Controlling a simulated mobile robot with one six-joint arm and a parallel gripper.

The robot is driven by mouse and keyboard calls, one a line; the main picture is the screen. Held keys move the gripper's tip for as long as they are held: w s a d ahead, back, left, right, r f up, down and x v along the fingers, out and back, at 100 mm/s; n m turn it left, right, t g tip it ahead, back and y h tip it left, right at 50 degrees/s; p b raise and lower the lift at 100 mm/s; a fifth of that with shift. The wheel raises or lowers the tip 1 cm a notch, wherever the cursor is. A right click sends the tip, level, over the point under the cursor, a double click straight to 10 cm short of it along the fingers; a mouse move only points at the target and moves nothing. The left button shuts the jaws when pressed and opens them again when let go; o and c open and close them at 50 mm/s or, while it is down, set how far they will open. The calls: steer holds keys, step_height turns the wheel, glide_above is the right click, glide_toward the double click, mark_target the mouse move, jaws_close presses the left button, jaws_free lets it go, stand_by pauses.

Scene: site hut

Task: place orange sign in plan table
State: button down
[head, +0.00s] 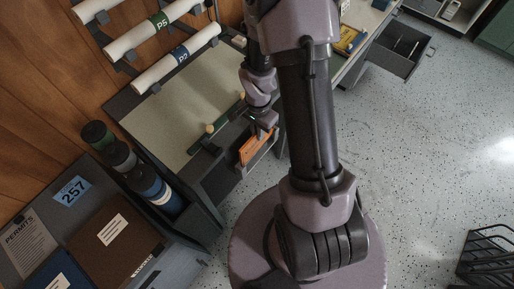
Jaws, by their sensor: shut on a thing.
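The orange sign (250,150) is a small orange panel near the front right edge of the plan table, partly hidden by my gripper and arm. My gripper (260,131) is shut on the sign from above. The plan table (165,115) has a pale sloping top with a dark frame and a green rail with pale knobs along its front edge. The sign shows over the dark front part of the table, beyond the rail. I cannot tell whether it touches anything below.
Rolled plans (180,58) lie on wall racks above the table. Dark rolls (120,160) stand left of it. A desk with binders (115,240) fills the lower left. An open drawer (398,48) juts out at upper right. A black wire basket (487,255) stands lower right. Speckled floor between is clear.

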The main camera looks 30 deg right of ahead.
mark_target(258, 149)
step_height(258, 149, down, 5)
steer(key=shift+f+b, duration=0.1)
steer(key=shift+b, duration=0.5)
steer(key=shift+s+f, duration=0.1)
steer(key=shift+f+b, duration=0.15)
steer(key=shift+b, duration=0.15)
steer(key=c, duration=1.5)
jaws_free()
